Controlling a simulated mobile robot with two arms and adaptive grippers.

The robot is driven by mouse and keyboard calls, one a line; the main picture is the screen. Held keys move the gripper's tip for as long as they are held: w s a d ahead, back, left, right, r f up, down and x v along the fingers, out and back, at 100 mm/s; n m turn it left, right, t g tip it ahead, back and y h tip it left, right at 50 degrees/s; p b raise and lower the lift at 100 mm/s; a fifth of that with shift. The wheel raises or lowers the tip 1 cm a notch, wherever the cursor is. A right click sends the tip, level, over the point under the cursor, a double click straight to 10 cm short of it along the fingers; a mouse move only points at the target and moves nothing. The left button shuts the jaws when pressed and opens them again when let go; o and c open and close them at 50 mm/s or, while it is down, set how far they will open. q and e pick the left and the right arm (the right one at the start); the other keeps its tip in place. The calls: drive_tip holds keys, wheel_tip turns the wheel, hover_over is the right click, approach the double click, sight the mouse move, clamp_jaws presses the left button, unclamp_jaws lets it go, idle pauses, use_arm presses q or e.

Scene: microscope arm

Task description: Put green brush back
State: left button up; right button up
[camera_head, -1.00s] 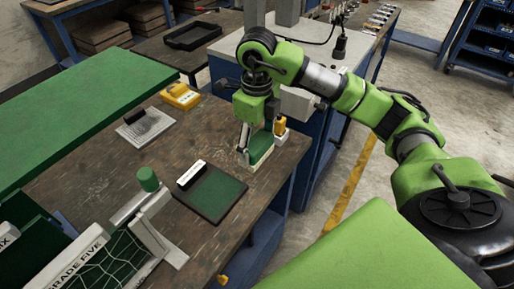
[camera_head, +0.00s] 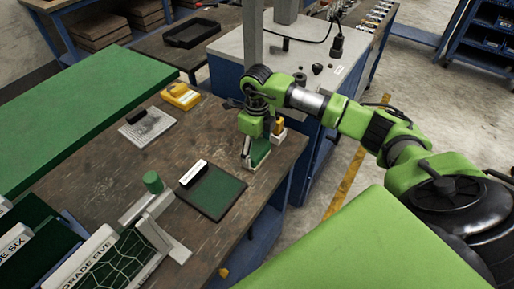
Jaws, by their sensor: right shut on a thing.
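My right gripper (camera_head: 249,150) points down at the right edge of the brown worktable. It is shut on the green brush, which is mostly hidden by the fingers and wrist. A pale holder with a green inner face (camera_head: 259,153) stands right at the fingers. I cannot tell whether the brush touches the holder's floor. My left gripper is not in view.
A yellow item (camera_head: 279,125) stands in a pale holder just behind my gripper. A dark green pad (camera_head: 216,193) lies in front of it. A net frame (camera_head: 155,225), grey plate (camera_head: 147,128) and yellow case (camera_head: 181,97) are on the worktable (camera_head: 90,185). A grey-topped cabinet stands behind.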

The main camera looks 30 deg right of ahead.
sight(257, 148)
drive_tip(key=shift+f, duration=0.1)
drive_tip(key=o, duration=0.6)
drive_tip(key=shift+f, duration=0.1)
drive_tip(key=o, duration=0.4)
drive_tip(key=shift+r, duration=0.35)
wheel_tip(257, 148, up, 12)
drive_tip(key=b, duration=0.3)
drive_tip(key=shift+f, duration=0.1)
